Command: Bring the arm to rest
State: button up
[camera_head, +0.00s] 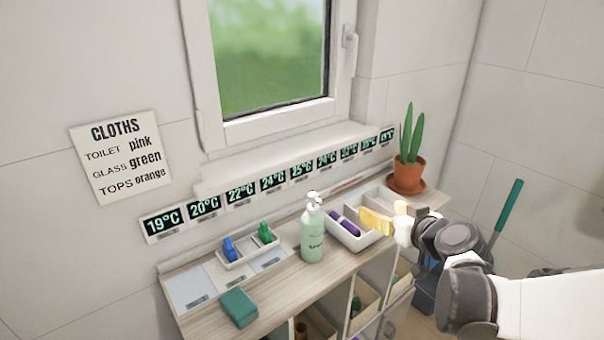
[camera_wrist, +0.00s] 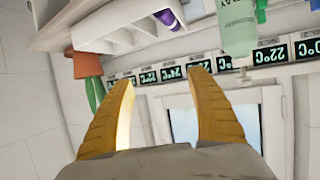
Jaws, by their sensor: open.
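My gripper (camera_head: 385,215) is at the right end of the shelf top in the head view, with its yellow fingers in front of the white divided tray (camera_head: 352,240). In the wrist view my gripper (camera_wrist: 160,79) has its two yellow fingers spread wide apart, with nothing between them. The wrist picture is upside down; the window and the row of temperature displays show beyond the fingers. My arm reaches in from the right edge of the head view. Part of the tray is hidden behind my gripper.
A pump bottle (camera_head: 313,232), a small tray (camera_head: 247,258) with blue and green bottles, and a green block (camera_head: 239,307) stand on the wooden shelf. A purple item (camera_head: 346,225) lies in the divided tray. A potted plant (camera_head: 408,172) stands behind my gripper. Wall tiles are at right.

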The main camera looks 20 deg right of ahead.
jog(key=shift+a, duration=0.1)
jog(key=s+a+n+g+y, duration=0.1)
jog(key=s+a+g+y, duration=0.2)
jog(key=a, duration=0.9)
jog(key=s+a+f+g+h, duration=0.1)
jog(key=s+a, duration=0.4)
jog(key=s, duration=0.7)
jog(key=g+h, duration=0.1)
jog(key=g, duration=0.1)
jog(key=shift+a+f+m+g+h, duration=0.3)
jog(key=shift+a+f, duration=0.05)
